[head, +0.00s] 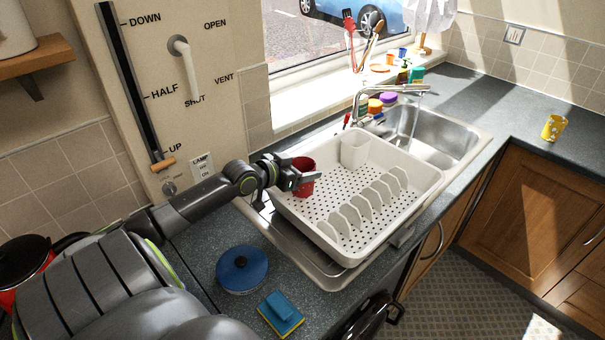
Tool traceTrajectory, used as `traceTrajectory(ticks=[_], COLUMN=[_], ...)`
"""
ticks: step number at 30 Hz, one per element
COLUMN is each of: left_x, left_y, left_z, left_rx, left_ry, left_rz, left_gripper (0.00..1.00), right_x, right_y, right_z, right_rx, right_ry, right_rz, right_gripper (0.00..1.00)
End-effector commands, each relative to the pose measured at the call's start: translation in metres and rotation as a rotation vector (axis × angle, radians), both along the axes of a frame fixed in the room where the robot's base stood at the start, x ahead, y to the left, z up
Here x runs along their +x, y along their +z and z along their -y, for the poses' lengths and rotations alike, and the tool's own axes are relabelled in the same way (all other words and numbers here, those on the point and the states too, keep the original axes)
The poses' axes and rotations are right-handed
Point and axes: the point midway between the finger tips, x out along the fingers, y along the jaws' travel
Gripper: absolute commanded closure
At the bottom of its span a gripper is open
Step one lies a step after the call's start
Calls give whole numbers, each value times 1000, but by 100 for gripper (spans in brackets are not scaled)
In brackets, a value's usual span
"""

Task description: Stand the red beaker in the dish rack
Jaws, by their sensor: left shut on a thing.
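The red beaker (305,184) is at the left part of the white dish rack (372,238), over or on its perforated floor; I cannot tell whether its base touches. It looks upright. My left gripper (296,179) is shut on the beaker from its left side, and the fingers hide part of it. The rack sits on the sink's metal drainer, with a row of plate dividers along its right part. My right gripper is not in view.
A white cup holder (354,151) stands at the rack's back corner. A blue round lid (242,269) and a blue-yellow sponge (281,313) lie on the near counter. The tap (375,95) and sink basin are behind. A yellow cup (554,127) stands far right.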

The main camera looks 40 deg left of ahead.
Motion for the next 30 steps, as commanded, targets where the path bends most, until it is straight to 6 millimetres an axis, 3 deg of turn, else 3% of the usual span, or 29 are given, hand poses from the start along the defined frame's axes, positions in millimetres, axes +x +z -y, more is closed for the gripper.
traceTrajectory(ticks=[3, 8, 21, 22, 26, 30], left_x=[0, 0, 0, 0, 0, 0], left_y=[-16, -33, -38, -36, -36, -36], left_z=[0, 0, 0, 0, 0, 0], left_rx=[-1, 0, 0, 0, 0, 0], left_ry=[0, 0, 0, 0, 0, 0], left_rz=[0, 0, -1, -1, -1, -1], left_gripper=[58, 58, 58, 32, 15, 14], right_x=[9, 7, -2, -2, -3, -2], right_y=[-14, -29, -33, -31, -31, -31], right_z=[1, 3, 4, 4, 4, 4], right_rx=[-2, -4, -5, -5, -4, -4], right_ry=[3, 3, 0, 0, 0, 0], right_rz=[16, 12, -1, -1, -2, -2], right_gripper=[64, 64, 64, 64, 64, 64])
